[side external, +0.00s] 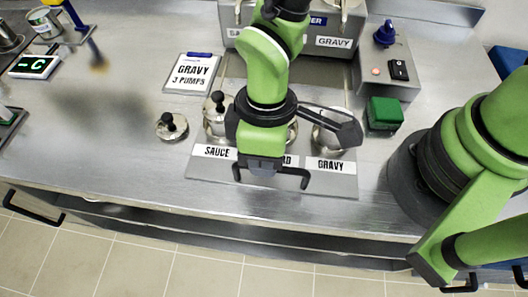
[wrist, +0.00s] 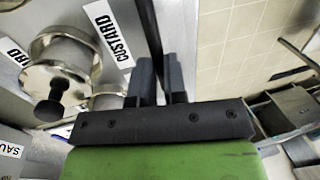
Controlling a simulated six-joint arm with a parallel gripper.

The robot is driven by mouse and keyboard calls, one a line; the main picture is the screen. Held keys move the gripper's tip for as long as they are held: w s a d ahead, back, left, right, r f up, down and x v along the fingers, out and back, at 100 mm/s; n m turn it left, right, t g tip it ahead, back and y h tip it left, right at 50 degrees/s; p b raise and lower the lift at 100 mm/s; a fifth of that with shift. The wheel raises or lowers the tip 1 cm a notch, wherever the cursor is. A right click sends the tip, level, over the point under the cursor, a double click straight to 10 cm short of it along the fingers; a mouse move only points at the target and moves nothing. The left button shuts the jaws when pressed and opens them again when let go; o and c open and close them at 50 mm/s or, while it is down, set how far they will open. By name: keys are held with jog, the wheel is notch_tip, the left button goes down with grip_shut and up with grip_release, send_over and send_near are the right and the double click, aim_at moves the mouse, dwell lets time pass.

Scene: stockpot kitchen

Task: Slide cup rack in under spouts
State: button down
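The cup rack (side external: 345,185) is a flat grey metal tray on the counter, with SAUCE, partly hidden middle and GRAVY labels along its front. Metal cups stand in it, including the sauce cup (side external: 213,130) and gravy cup (side external: 330,140). A black bracket-shaped handle (side external: 302,172) shows at its front. My gripper (wrist: 160,82) is low over the front middle, at the handle. Its two fingers show a narrow gap in the wrist view; whether they grip the handle is hidden. The dispenser (side external: 335,56) with metal spouts (side external: 345,8) stands behind the rack.
A black-knobbed lid (side external: 172,127) lies left of the rack. A GRAVY 3 PUMPS card (side external: 192,73) lies behind it. A switch box (side external: 385,68) and green block (side external: 384,113) stand to the right. The counter's front edge (side external: 130,212) is close to the rack. The left counter has bare room.

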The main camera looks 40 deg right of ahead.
jog(key=shift+d, duration=0.1)
jog(key=w+d, duration=1.3)
jog(key=shift+w, duration=0.1)
jog(key=c, duration=1.2)
grip_release()
jog(key=shift+o, duration=0.2)
notch_tip(320, 180, up, 10)
jog(key=w+d, duration=0.1)
jog(key=shift+d, duration=0.15)
jog(key=shift+w, duration=0.1)
